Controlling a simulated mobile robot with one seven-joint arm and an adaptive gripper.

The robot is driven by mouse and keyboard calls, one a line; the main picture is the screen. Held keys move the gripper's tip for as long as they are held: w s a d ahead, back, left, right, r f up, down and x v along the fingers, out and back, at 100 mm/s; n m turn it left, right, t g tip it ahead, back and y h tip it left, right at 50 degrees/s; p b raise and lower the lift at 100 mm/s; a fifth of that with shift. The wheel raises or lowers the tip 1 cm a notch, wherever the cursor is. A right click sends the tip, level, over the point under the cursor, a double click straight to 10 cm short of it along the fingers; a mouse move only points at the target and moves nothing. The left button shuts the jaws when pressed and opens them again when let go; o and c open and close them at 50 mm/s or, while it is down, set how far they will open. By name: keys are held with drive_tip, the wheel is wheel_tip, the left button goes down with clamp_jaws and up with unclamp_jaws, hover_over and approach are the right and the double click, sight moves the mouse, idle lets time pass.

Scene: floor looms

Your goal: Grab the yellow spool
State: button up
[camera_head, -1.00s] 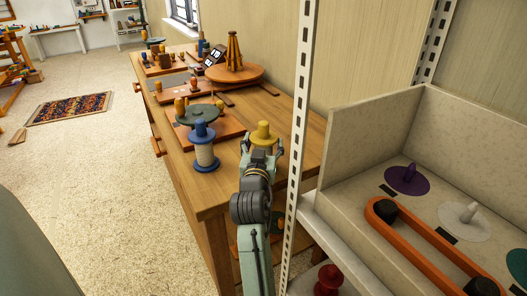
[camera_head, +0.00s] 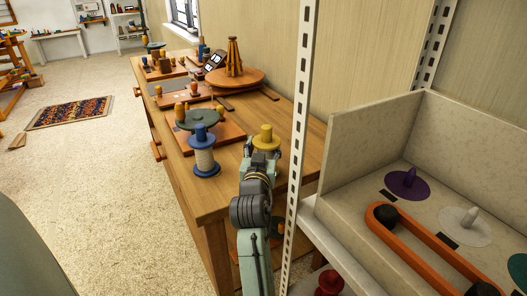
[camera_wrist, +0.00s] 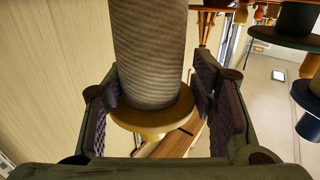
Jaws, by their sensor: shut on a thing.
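The yellow spool (camera_head: 265,134) stands at the near right part of the wooden workbench (camera_head: 215,205) in the head view. My gripper (camera_head: 263,150) is at it, with a finger on each side. In the wrist view, the spool's grey-beige wound body (camera_wrist: 148,50) and yellow flange (camera_wrist: 155,118) lie between the dark finger pads of my gripper (camera_wrist: 165,98), which is shut on it. The spool's underside is hidden in the head view, so I cannot tell whether it touches the bench.
A blue spool (camera_head: 204,160) with pale thread stands close to the left. Behind it is a board with a dark green disc (camera_head: 199,117). A white perforated shelf post (camera_head: 298,140) rises close to the right, beside a stone-coloured tray (camera_head: 370,150). A red spool (camera_head: 329,282) is low down.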

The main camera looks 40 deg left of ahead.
sight(263, 140)
drive_tip(key=shift+r, duration=0.5)
wheel_tip(263, 140, up, 2)
drive_tip(key=shift+r+b, duration=0.1)
drive_tip(key=shift+b, duration=0.2)
drive_tip(key=s+a+r+p+v, duration=0.1)
drive_tip(key=p+v, duration=0.3)
drive_tip(key=v, duration=1.2)
drive_tip(key=shift+a+r, duration=0.25)
drive_tip(key=shift+a, duration=0.05)
